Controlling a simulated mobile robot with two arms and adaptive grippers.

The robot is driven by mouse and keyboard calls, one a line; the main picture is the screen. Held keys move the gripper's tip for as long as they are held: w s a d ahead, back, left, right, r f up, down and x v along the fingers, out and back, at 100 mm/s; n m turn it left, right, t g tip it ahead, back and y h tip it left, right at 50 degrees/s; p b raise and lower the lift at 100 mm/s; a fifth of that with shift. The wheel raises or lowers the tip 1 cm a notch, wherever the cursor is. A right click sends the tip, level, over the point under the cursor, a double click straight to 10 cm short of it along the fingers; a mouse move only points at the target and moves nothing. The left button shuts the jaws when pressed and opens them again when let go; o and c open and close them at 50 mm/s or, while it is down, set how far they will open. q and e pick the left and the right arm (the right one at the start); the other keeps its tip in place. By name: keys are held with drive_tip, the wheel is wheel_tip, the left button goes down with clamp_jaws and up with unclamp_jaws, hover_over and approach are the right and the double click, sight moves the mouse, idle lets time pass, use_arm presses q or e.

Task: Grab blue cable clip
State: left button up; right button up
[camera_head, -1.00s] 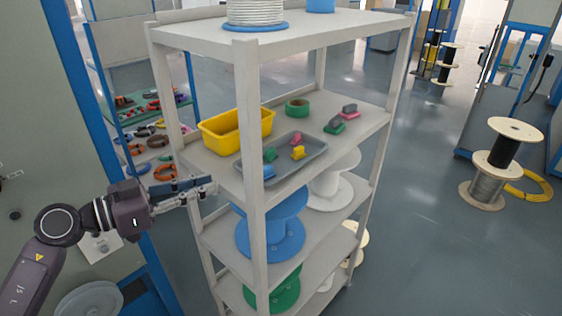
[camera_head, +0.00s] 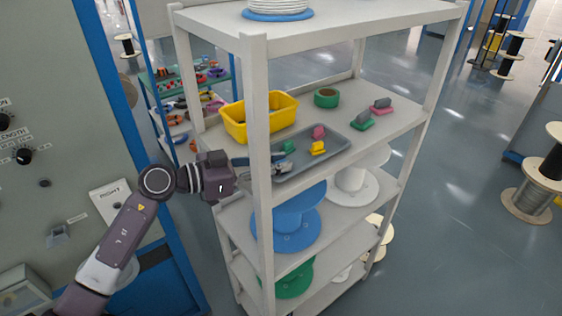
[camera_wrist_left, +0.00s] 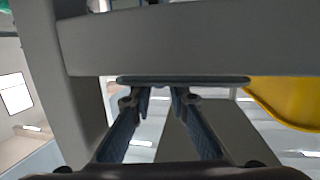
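The blue cable clip does not show clearly now; my left gripper covers the near left part of the grey tray (camera_head: 336,141), where the clip sat in the earlier head view. My left gripper (camera_head: 282,166) reaches past the shelf's front post to that part of the tray. In the left wrist view, its two fingers (camera_wrist_left: 160,105) stand apart with a gap between them, and no clip is seen in it. The tray also holds a green clip (camera_head: 289,146), a pink clip (camera_head: 319,131) and a yellow clip (camera_head: 318,148). My right gripper is not in view.
The shelf's front post (camera_head: 256,120) stands close to my left gripper. Cable spools stand below.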

use_arm(q)
drive_tip(key=shift+w+d, duration=0.25)
drive_tip(key=shift+d, duration=0.35)
drive_tip(key=shift+a, duration=0.1)
clamp_jaws()
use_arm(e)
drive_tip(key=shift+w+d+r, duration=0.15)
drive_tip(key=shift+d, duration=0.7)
